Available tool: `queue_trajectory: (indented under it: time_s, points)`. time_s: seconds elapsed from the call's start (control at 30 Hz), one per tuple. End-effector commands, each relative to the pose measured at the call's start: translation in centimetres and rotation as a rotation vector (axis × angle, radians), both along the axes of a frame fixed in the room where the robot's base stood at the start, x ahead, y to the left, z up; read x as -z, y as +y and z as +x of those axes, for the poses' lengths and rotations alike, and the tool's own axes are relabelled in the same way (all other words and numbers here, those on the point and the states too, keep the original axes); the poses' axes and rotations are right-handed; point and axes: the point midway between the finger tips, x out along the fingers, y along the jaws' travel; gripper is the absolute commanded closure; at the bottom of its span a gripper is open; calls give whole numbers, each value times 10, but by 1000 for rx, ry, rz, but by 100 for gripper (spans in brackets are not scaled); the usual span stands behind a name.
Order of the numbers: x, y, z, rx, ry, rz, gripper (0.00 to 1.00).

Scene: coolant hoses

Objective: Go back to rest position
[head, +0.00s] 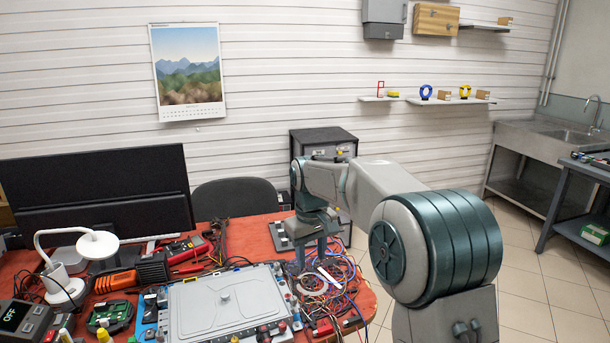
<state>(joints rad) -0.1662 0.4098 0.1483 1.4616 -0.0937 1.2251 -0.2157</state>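My gripper (311,258) points down at the right end of the red table (362,297), above or among a tangle of coloured hoses or cables (335,283). My arm reaches it from the right side of the picture. The fingers are small and partly lost against the clutter, so I cannot tell whether they are open or hold anything. A flat grey unit (215,302) with small fittings along its edges lies on the table to the left of my gripper.
A dark monitor (95,195), a white lamp (98,245), an orange-handled tool (116,281) and other devices crowd the table's left. A chair (237,198) and dark cabinet (312,142) stand behind. Tiled floor (540,285) is open on the right, before a sink bench (522,150).

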Motion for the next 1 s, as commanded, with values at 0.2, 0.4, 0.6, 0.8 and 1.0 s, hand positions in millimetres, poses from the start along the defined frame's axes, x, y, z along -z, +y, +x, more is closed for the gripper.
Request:
queue_trajectory:
  time_s: [0.2, 0.4, 0.6, 0.8, 1.0]
  points:
    - [-28, -46, -64, 128, -53, 2, 60]
    - [-36, -82, -128, 251, -97, 16, 60]
    - [-29, -112, -195, 380, -139, 41, 60]
    - [-10, -131, -254, 491, -173, 73, 60]
    - [4, -139, -284, 549, -189, 93, 60]
